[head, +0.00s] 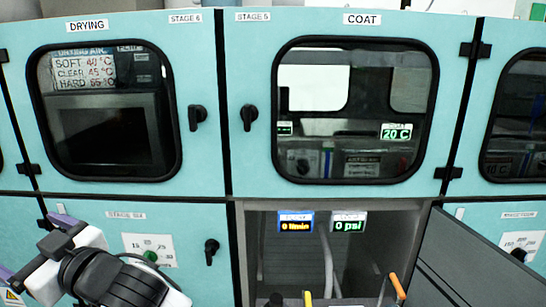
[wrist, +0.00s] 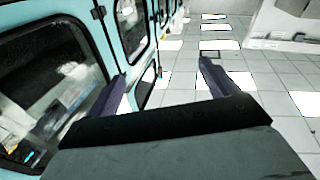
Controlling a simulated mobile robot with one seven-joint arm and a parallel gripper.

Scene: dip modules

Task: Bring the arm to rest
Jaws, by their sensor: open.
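My arm reaches in at the lower left of the head view, in front of the teal cabinet below the drying module (head: 105,110). In the wrist view my gripper (wrist: 162,70) is open, with its two dark purple fingers wide apart and nothing between them. The left finger shows close to the cabinet fronts in that picture. The right finger is over the tiled floor.
The coat module (head: 355,110) has its upper door shut. Below it a compartment stands open, its grey door (head: 470,262) swung out to the right. Pipes and an orange-handled part (head: 397,287) show there. Tiled floor (wrist: 285,85) lies clear to the right in the wrist view.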

